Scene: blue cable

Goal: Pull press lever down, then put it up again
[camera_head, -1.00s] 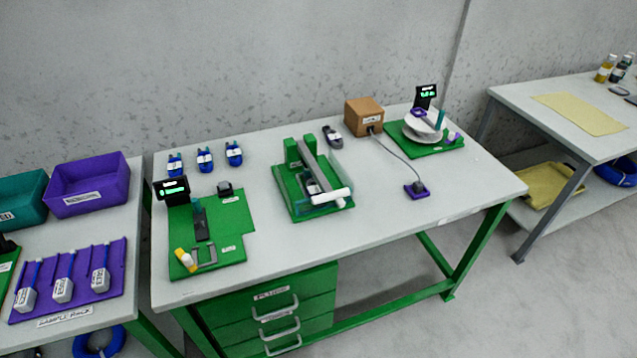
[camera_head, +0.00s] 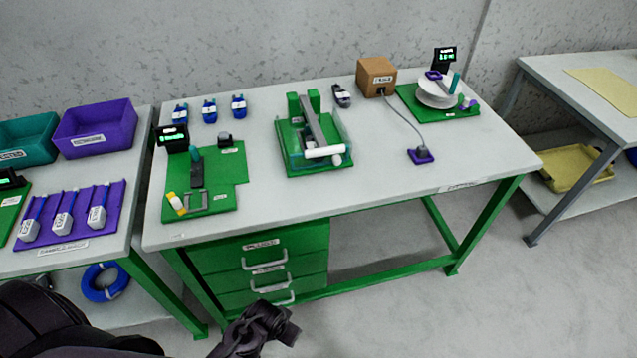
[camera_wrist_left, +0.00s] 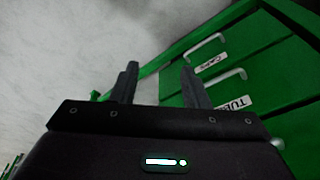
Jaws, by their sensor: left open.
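The press (camera_head: 293,147) is a green base with a grey lever arm and a white handle bar (camera_head: 324,152) at its front end, standing mid-table in the head view. The lever slopes from the green posts at the back down toward the front. A clear panel stands at its right side. My left gripper (camera_head: 282,326) is low in front of the green drawers, below the table top and well away from the press. The left wrist view shows its two fingers (camera_wrist_left: 158,85) apart with nothing between them. My right gripper is not in view.
The table's front edge and the green drawers (camera_head: 262,265) lie between my left gripper and the press. A green weighing fixture (camera_head: 225,165) is left of the press. A brown box (camera_head: 376,76), cable and purple block (camera_head: 421,155) are to its right.

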